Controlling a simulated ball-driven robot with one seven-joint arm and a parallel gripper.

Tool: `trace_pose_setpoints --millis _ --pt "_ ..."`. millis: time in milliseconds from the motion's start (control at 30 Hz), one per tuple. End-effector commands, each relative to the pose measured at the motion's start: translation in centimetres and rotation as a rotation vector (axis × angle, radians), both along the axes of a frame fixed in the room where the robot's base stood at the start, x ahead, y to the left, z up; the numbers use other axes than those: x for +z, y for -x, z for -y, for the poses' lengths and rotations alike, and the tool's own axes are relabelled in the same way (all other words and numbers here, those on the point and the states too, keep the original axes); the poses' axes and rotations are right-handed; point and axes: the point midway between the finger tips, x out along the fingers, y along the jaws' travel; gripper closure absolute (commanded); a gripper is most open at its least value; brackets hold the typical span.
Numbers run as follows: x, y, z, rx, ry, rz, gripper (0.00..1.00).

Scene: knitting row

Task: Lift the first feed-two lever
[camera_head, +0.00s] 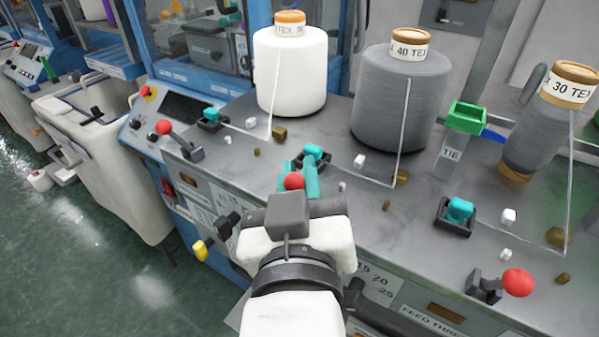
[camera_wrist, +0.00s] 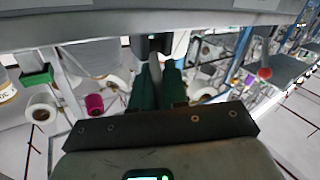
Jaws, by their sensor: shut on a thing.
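The middle lever, with a red ball knob (camera_head: 293,181), stands at the front of the machine top, below the large grey yarn cone. My gripper (camera_head: 303,183) is at this lever, its teal fingers beside the knob. In the wrist view the dark green fingers (camera_wrist: 157,88) are closed around a grey lever arm (camera_wrist: 155,68). My wrist hides the lever's base in the head view. Two similar red-knobbed levers show: one at left (camera_head: 165,128) and one at right (camera_head: 516,282). No label naming feed two is readable.
A white cone (camera_head: 290,75), a grey cone (camera_head: 400,105) and a tilted grey cone (camera_head: 550,120) stand behind, with yarn strands running down. Teal switches (camera_head: 460,209) and small blocks dot the grey top. A yellow-tipped knob (camera_head: 200,250) juts from the front panel.

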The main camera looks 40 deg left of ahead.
Motion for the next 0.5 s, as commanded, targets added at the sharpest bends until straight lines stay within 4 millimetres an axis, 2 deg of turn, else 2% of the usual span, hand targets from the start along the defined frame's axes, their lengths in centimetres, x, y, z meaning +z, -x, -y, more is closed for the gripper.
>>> trace_pose_setpoints --millis 33,100,500 --pt "0.76 0.0 -0.08 0.003 0.004 -0.014 1.0" --pt "0.96 -0.16 -0.09 0.002 0.013 -0.046 1.0" --pt "0.48 -0.68 -0.26 0.002 0.044 -0.189 1.0"
